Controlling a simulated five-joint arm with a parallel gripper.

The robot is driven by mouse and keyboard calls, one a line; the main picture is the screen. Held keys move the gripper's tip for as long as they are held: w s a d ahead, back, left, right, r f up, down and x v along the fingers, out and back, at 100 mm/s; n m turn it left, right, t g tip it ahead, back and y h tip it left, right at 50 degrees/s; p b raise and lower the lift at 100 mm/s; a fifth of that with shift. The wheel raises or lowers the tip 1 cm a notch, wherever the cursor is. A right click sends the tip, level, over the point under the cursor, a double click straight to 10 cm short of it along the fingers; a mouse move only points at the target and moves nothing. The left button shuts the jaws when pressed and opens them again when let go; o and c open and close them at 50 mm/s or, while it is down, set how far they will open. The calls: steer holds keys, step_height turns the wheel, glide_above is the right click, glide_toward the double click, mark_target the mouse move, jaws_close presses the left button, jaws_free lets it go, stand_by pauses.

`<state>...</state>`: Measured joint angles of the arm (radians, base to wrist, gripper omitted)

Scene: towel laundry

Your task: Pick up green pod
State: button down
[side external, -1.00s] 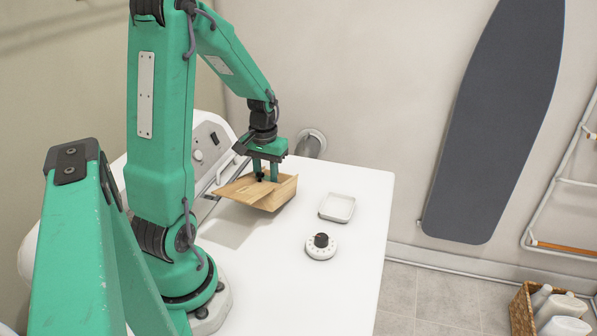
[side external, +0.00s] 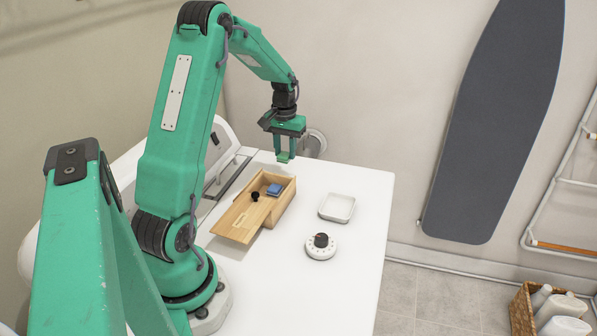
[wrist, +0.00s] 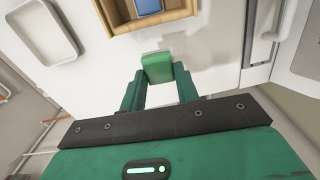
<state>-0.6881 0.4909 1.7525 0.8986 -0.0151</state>
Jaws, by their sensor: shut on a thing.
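The green pod (wrist: 157,67) is a small green block pinched between my gripper's two fingertips in the wrist view. In the side external view the green pod (side external: 284,156) shows small at the tips of my gripper (side external: 287,153). My gripper (wrist: 158,78) is shut on it and holds it in the air, just behind and above a wooden box (side external: 282,207). The box stands on the white top with its sliding lid (side external: 244,215) partly drawn out to the front left.
A blue pod (side external: 274,190) lies in the box. A black knob (side external: 255,196) is on the lid. A shallow white tray (side external: 325,214) and a white dial with a black knob (side external: 320,246) stand right of the box. The white top (side external: 350,280) is clear at the front right.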

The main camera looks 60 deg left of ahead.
steer(key=w+a, duration=0.4)
steer(key=w, duration=0.1)
steer(key=shift+w+a, duration=0.35)
steer(key=shift+a, duration=0.05)
stand_by(0.5)
